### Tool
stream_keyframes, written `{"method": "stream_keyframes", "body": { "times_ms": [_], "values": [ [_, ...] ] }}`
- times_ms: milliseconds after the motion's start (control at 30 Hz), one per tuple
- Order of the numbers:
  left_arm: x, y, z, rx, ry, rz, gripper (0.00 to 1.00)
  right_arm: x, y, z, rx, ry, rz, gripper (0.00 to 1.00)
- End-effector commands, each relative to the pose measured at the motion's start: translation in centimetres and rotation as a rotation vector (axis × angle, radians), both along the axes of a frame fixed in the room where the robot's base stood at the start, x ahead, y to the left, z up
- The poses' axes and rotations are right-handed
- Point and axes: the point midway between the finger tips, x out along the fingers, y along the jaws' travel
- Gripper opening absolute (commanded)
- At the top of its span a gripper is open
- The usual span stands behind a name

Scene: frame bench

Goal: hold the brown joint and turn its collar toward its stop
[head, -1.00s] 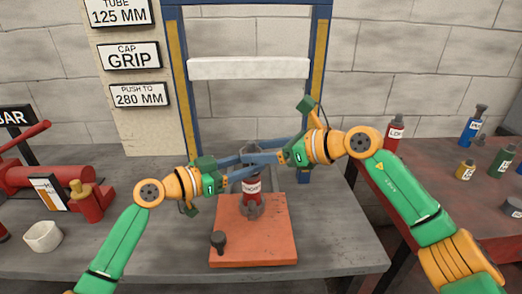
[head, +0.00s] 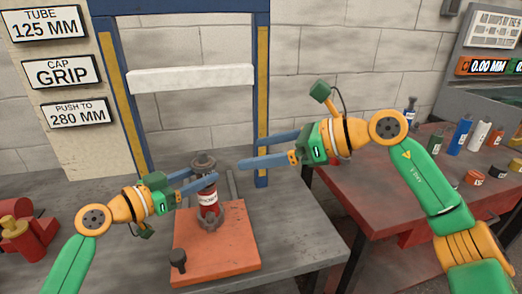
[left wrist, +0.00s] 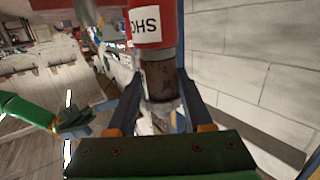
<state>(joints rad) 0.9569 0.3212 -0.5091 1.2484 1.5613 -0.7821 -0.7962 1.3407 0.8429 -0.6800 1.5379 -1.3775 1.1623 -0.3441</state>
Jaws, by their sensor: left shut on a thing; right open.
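The joint stands upright on the orange base plate (head: 235,255). Its red body (head: 209,199) carries a white label, and a dark, wider collar-like piece (head: 203,160) sits at its top. My left gripper (head: 206,180) is shut on the joint just above the red body. In the left wrist view, which is upside down, the fingers lie either side of a rusty brown section (left wrist: 164,80), with the red body (left wrist: 152,22) next to it. My right gripper (head: 256,150) is open and empty, to the right of the joint's top and apart from it. A stop cannot be made out.
A blue frame (head: 112,85) with a white crossbar (head: 192,77) stands behind the joint. A small dark knob (head: 178,260) rises from the plate's front left. A red table (head: 385,190) with bottles is at right. Grey bench at the front right is clear.

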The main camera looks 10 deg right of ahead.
Motion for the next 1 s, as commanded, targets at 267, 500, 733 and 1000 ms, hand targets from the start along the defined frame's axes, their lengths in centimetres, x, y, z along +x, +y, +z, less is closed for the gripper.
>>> {"method": "stream_keyframes", "body": {
  "times_ms": [267,500,733,1000],
  "values": [
    [0.0,0.0,0.0,0.001,0.001,0.000,0.20,0.0,-0.1,0.0,0.000,0.000,0.001,0.96],
    [0.0,0.0,0.0,0.000,0.000,0.000,0.86,0.0,0.0,0.0,0.000,0.000,0.001,0.96],
    [0.0,0.1,0.0,0.000,0.000,0.000,0.86,0.0,0.0,0.0,0.001,0.000,0.001,0.96],
    [-3.3,5.0,0.4,0.003,0.001,0.003,0.86,0.0,0.0,0.0,0.000,0.000,0.001,0.96]
  ]
}}
